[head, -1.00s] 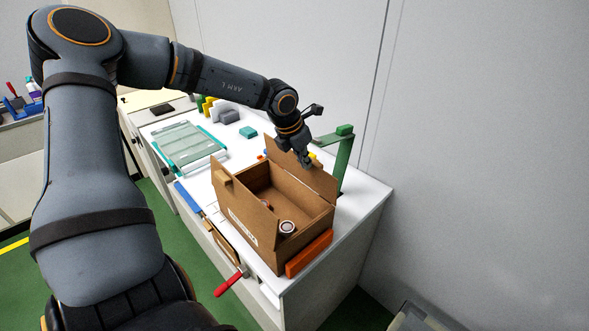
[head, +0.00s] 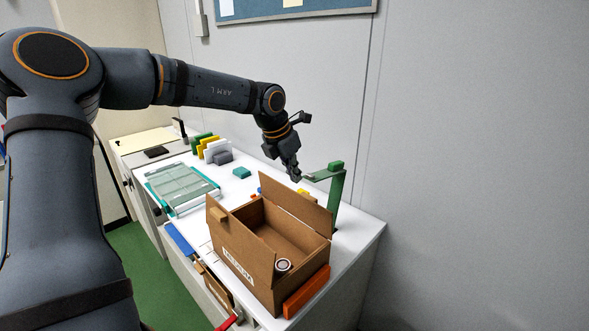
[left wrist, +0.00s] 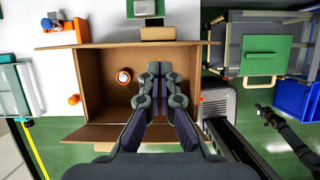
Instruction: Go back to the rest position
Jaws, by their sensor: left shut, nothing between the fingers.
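My left gripper (head: 296,177) is shut and empty. In the head view it hangs above the far side of the open cardboard box (head: 243,262), apart from it. In the left wrist view the gripper (left wrist: 160,72) points down over the box (left wrist: 98,62), whose flaps stand open.
The box stands on a white table (head: 352,240) against a grey wall. A green stand (head: 337,195) rises behind the box. An orange block (head: 306,292) is at its right side. A teal-framed tray (head: 182,187) and a small teal block (head: 242,172) lie further left.

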